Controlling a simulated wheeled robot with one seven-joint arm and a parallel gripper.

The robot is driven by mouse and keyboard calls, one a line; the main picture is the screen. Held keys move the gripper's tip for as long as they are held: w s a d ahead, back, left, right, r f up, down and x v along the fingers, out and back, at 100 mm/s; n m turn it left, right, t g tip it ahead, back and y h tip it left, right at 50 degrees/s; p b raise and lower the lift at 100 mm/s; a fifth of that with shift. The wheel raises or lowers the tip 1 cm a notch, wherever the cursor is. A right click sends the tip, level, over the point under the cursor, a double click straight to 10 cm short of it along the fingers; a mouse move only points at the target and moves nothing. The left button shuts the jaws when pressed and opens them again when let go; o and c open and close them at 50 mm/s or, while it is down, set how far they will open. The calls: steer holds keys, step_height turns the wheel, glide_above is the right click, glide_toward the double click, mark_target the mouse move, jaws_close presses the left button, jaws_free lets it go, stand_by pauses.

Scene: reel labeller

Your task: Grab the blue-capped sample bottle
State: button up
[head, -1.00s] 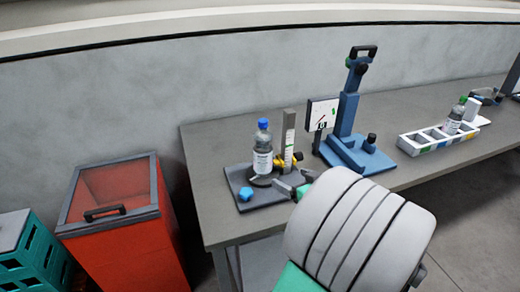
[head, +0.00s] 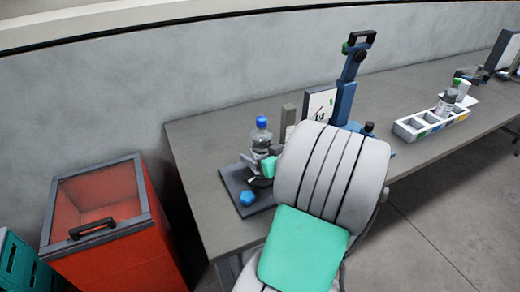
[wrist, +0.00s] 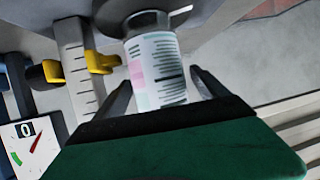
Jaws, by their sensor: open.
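The blue-capped sample bottle (head: 261,138) stands upright on a dark base plate (head: 238,184) near the left end of the bench in the head view. It is clear, with a white label. In the wrist view the labelled bottle (wrist: 156,68) shows between the fingers, its cap out of sight. My gripper (head: 262,162) is at the bottle's lower part, partly hiding it. In the wrist view my gripper (wrist: 161,86) is open, with one dark finger on each side of the bottle. A gap shows at the right finger; contact at the left is unclear.
A grey scale post (wrist: 75,65) with a yellow clamp (wrist: 100,62) stands close beside the bottle. A blue knob (head: 248,195) is on the plate. A blue press (head: 346,95) stands behind my arm. A white tray (head: 408,133) sits farther right; a red bin (head: 115,235) stands left.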

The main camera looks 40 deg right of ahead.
steer(key=shift+x, duration=1)
jaws_close()
steer(key=shift+r, duration=0.1)
